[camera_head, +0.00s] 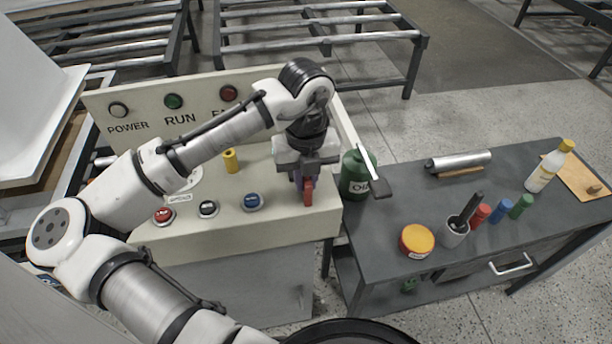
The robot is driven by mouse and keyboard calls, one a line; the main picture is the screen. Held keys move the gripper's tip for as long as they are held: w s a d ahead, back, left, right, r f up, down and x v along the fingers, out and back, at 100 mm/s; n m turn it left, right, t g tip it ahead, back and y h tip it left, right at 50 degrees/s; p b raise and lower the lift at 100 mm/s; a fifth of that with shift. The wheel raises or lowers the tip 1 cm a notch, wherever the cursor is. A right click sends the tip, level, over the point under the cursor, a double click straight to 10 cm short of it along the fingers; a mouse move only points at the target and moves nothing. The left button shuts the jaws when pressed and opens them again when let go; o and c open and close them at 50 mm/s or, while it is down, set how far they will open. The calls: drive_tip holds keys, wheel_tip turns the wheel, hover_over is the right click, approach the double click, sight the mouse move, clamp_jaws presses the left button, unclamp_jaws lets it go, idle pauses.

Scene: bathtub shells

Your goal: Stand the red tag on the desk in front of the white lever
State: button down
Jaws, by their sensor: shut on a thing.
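My gripper (303,178) points down over the right end of the cream control desk (290,226). It is shut on the red tag (308,192), which hangs below the fingers, roughly upright. I cannot tell whether the tag's lower edge touches the desk. My gripper and wrist hide part of the desk behind the tag.
Red (163,215), black (208,208) and blue (253,201) buttons line the desk front. A yellow cylinder (231,160) stands behind them. A green container (355,176) stands close by the lever. The dark workbench (390,230) holds a yellow-lidded tin (417,241) and a cup (455,234).

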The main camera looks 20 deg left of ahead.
drive_tip(key=c, duration=1.4)
unclamp_jaws()
wheel_tip(320, 180, up, 12)
drive_tip(key=shift+r+b, duration=0.2)
drive_tip(key=shift+b, duration=0.25)
drive_tip(key=shift+f, duration=0.1)
